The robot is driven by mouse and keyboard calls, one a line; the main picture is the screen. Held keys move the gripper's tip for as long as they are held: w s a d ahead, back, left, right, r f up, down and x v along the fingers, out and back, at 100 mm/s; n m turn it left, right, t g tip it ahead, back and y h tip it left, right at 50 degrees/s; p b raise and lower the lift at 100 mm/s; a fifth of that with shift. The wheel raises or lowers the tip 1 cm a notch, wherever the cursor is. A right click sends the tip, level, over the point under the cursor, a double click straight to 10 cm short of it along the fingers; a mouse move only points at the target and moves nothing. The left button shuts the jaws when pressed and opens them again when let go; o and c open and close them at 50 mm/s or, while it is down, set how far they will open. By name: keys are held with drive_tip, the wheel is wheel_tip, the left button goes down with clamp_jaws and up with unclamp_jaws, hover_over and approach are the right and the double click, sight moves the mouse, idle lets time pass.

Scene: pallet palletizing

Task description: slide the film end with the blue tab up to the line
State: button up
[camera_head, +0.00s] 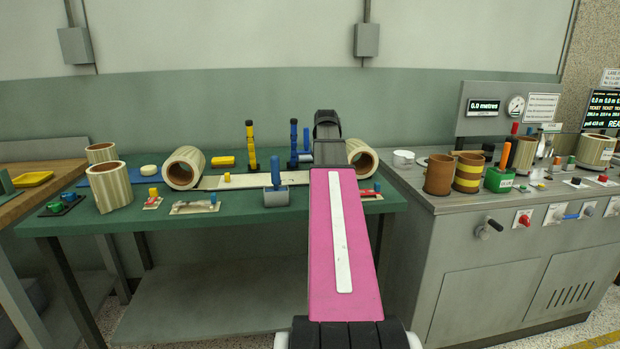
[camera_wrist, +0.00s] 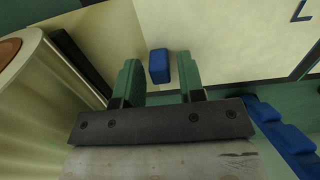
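The blue tab (camera_wrist: 158,66) shows in the wrist view as a small block at the edge of the cream film (camera_wrist: 222,38). My gripper (camera_wrist: 160,82) is open, with one green finger on each side of the tab and a gap on both sides. I cannot tell how far above the tab the fingertips are. In the head view my pink arm hides the fingers and the tab. A pale film strip (camera_head: 255,182) lies across the green table there. A dark blue angled mark (camera_wrist: 301,12) shows at the wrist view's top right; I cannot tell whether it is the line.
A film roll (camera_wrist: 35,105) stands close on the wrist view's left, and blue parts (camera_wrist: 283,133) lie at its right. On the table (camera_head: 225,221) are rolls (camera_head: 183,168), a yellow upright tool (camera_head: 250,146), a blue one (camera_head: 293,143) and a blue-handled block (camera_head: 275,178).

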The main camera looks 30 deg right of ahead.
clamp_jaws()
drive_tip(key=shift+w+a, duration=0.15)
drive_tip(key=shift+a, duration=0.3)
drive_tip(key=shift+w+a, duration=0.15)
drive_tip(key=shift+a, duration=0.3)
idle(0.5)
drive_tip(key=shift+o, duration=1.2)
unclamp_jaws()
